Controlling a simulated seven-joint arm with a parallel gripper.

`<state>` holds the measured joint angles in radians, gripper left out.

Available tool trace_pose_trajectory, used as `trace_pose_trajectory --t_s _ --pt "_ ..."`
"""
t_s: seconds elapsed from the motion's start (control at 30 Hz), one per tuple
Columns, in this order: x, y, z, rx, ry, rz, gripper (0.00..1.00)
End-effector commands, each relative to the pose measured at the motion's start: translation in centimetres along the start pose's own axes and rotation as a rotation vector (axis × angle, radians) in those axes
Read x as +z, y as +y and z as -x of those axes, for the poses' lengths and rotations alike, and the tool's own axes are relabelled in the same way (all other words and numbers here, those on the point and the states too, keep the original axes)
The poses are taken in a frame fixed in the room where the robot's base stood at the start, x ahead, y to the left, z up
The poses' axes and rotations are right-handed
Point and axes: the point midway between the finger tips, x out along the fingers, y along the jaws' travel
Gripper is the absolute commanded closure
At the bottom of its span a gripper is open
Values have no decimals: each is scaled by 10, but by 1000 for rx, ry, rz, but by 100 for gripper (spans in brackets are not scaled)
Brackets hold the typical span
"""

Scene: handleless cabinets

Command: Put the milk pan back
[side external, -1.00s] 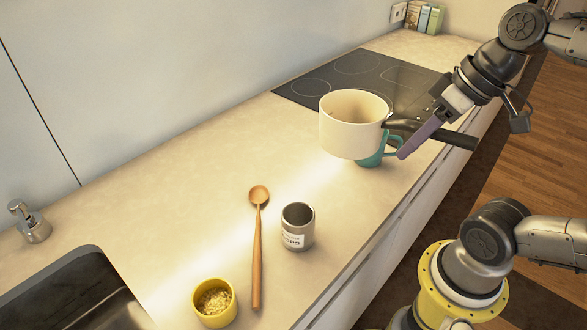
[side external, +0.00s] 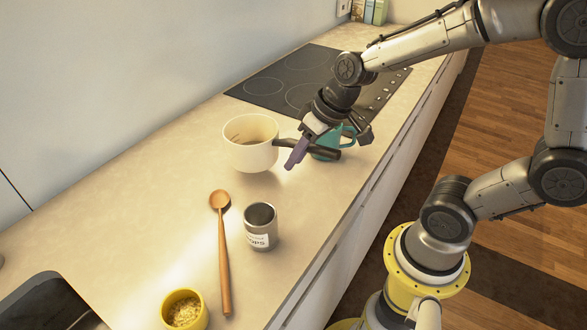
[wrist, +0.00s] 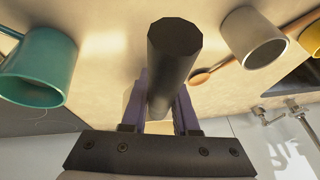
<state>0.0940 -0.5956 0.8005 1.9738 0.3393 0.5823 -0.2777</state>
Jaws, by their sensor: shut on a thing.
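The milk pan (side external: 251,150) is a cream pot with a dark handle (side external: 322,150). It is upright over the counter, left of the teal mug, in the side external view. I cannot tell whether its base touches the counter. My gripper (side external: 295,153) has its purple fingers shut on the handle. The handle and my gripper partly cover the teal mug (side external: 346,135) in the side external view.
A black hob (side external: 285,80) lies behind the pan. A grey metal can (side external: 260,228), a wooden spoon (side external: 224,250) and a yellow bowl (side external: 185,309) stand or lie in front of it. A sink (side external: 45,305) is at lower left. Counter left of the pan is clear.

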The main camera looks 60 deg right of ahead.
Motion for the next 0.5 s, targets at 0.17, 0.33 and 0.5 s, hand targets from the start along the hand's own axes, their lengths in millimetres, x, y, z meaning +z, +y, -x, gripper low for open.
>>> trace_pose_trajectory --t_s 0.17,0.33,0.5 --pt "-5 1 -16 0 0 1 100" --pt "5 5 -36 -1 2 1 100" --pt "7 6 -41 0 5 1 100"
